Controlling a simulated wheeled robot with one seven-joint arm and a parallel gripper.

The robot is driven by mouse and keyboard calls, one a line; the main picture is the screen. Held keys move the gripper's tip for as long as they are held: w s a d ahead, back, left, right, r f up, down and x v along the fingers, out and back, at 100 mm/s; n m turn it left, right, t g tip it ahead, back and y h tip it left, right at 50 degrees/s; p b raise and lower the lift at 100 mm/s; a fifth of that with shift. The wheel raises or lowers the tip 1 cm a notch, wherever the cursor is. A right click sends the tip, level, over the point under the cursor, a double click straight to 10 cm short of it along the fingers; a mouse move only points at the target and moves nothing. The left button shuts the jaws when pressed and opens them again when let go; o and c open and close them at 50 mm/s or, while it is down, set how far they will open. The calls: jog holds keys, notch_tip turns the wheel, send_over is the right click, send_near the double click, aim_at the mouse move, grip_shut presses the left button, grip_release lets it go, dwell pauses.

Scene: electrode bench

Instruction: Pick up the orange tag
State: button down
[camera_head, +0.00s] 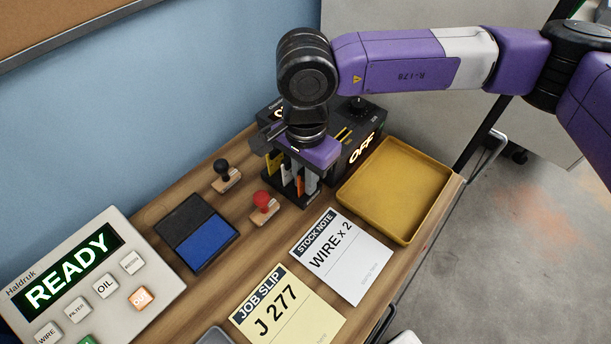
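An orange tag (287,168) shows as a narrow upright strip in a row of tags at the front of a dark machine. A yellow tag (273,163) is to its left and a pale tag (311,182) to its right. My gripper (299,180) is directly over this row and points down, its purple body hiding the tops of the tags. Its fingers are small and dark against the machine. I cannot tell whether they are open or shut, or whether they touch the orange tag.
The dark machine (368,143) shows lit "OFF" lettering. A yellow tray (398,190) is to the right, bare inside. Red (263,203) and black (223,172) stamps, an ink pad (206,240), a stock note (345,262), a job slip (290,312) and a "READY" panel (75,270) occupy the bench.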

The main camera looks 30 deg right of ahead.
dwell(0.3)
notch_tip(320, 180, up, 20)
jog(key=b, duration=0.1)
jog(key=shift+b, duration=0.4)
dwell(1.1)
